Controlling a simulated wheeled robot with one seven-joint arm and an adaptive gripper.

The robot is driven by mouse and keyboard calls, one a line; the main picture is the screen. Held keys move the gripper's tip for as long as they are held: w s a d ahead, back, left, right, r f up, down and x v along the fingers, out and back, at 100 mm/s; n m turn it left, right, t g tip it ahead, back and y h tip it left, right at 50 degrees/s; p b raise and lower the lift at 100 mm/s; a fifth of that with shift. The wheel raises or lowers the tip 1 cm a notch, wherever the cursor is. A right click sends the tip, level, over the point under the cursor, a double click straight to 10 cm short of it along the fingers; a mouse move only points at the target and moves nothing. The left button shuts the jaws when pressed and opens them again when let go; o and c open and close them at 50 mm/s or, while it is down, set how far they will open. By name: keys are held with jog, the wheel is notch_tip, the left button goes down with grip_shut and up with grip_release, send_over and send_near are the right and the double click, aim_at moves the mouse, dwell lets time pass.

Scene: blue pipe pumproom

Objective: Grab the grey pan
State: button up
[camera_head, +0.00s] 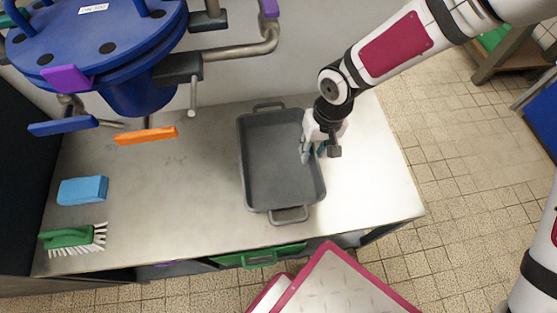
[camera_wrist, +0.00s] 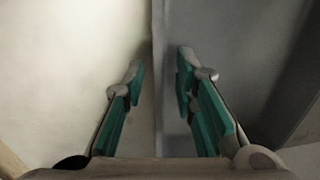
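The grey pan (camera_head: 275,160) is a deep rectangular tray with a handle at each short end. It lies flat on the metal worktop, right of its middle. My gripper (camera_head: 312,151) points down at the pan's right long side. In the wrist view, my gripper (camera_wrist: 160,70) has its two green-padded fingers apart, with the pan's side wall (camera_wrist: 157,50) between them. A gap shows on each side of the wall, and I see no clear contact. The fingers partly hide the pan's right rim in the head view.
The metal worktop (camera_head: 190,195) is clear between the pan and a blue sponge (camera_head: 82,190) and green brush (camera_head: 70,237) at the left. Blue pipework (camera_head: 100,40) with an orange handle (camera_head: 146,135) overhangs the back left. A red-edged cart (camera_head: 340,285) stands at the front.

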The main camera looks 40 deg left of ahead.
jog(key=shift+c, duration=0.2)
grip_shut()
